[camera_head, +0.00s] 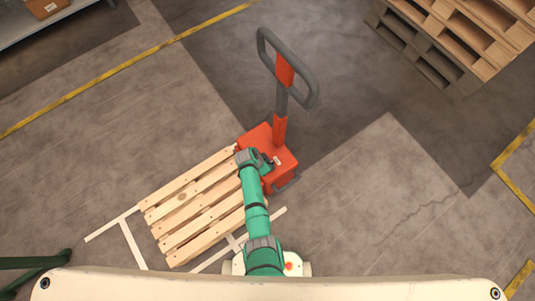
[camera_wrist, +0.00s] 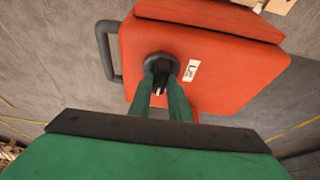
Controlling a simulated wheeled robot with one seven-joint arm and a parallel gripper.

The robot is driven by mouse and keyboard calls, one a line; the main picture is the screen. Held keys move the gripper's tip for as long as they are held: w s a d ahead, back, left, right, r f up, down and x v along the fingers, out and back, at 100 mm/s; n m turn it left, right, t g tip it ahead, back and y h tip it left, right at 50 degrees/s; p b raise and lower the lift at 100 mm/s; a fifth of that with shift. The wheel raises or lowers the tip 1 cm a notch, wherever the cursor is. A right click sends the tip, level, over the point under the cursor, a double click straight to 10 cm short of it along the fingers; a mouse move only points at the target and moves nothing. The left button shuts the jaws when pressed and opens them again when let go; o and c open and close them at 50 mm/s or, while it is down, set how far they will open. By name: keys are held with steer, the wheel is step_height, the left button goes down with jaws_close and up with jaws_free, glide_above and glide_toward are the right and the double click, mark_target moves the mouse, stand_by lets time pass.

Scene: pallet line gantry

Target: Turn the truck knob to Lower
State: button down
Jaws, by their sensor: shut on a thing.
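The orange pallet truck body (camera_head: 258,138) stands in the middle of the head view, with its dark grey loop handle (camera_head: 304,65) upright behind. In the wrist view the orange housing (camera_wrist: 235,75) fills the upper middle. A dark round knob (camera_wrist: 158,64) sits on its face. A small white label (camera_wrist: 192,71) with dark lettering is just right of the knob; its text is too small to read surely. My gripper (camera_wrist: 162,84) is shut on the knob, one green finger on each side. The fingers hide part of the knob, so its pointing direction is unclear.
A wooden slatted pallet (camera_head: 190,210) lies left of my arm, beside the truck. Stacked pallets (camera_head: 460,40) stand at the upper right. A shelf with a cardboard box (camera_head: 46,8) is at the upper left. The floor right of the truck is clear.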

stand_by(0.5)
steer(key=c, duration=1.6)
jaws_free()
steer(key=shift+c, duration=0.2)
steer(key=v, duration=1)
steer(key=shift+r, duration=0.4)
steer(key=shift+a, duration=0.1)
